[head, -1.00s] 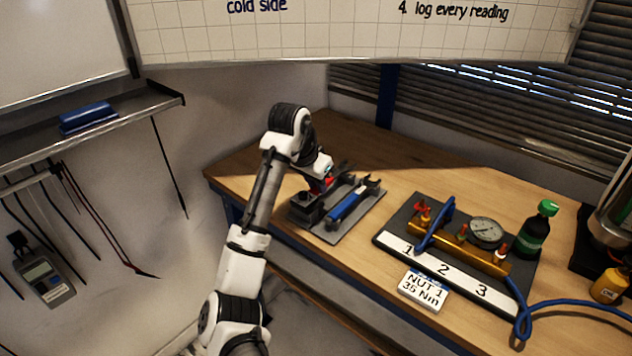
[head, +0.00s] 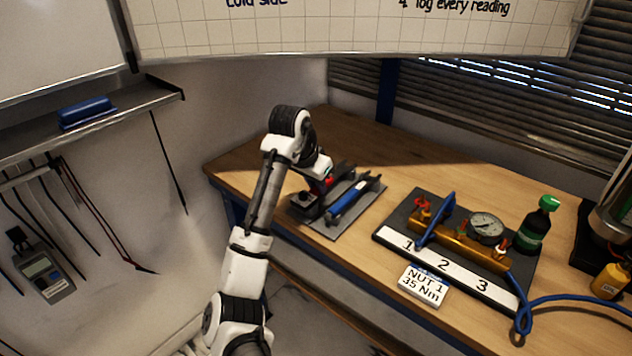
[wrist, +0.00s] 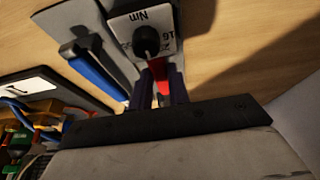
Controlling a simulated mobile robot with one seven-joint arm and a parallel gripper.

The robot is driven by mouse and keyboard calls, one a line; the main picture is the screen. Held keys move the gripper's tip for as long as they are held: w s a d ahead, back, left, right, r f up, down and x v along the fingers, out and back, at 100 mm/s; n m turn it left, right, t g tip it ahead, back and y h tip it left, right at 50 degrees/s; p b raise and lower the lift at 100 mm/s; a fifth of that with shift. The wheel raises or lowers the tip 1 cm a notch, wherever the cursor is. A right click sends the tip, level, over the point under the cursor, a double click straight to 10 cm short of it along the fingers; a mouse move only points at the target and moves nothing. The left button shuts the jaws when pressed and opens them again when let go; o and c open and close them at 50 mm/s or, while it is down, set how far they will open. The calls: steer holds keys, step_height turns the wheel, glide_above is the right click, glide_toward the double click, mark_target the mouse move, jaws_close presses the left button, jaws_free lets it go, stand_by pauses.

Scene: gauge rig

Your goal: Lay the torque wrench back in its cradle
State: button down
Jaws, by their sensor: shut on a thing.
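The torque wrench, with a blue handle (head: 349,202), lies on a dark grey plate (head: 335,232) on the bench. It also shows in the wrist view (wrist: 95,72), left of the fingers and apart from them. I cannot tell how its ends sit in the cradle supports. Beside it stands a dark block with a black knob and an "Nm" dial face (wrist: 125,25). My gripper (wrist: 158,77) is at this block, shut on a red piece (wrist: 162,83) next to the knob. In the head view my gripper (head: 321,184) is partly hidden by my wrist.
Right of the plate stands a gauge board with a brass manifold (head: 470,246), a round gauge (head: 486,228) and a blue lever. A "NUT 1 35 Nm" card (head: 424,286) lies in front. A green-capped bottle (head: 537,225) stands behind. The bench's back left is clear.

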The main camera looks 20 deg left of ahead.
steer(key=c, duration=1.3)
jaws_free()
steer(key=shift+o, duration=0.2)
steer(key=v, duration=1.3)
steer(key=shift+s+r+p, duration=0.2)
steer(key=shift+r+p, duration=0.15)
steer(key=shift+r, duration=0.05)
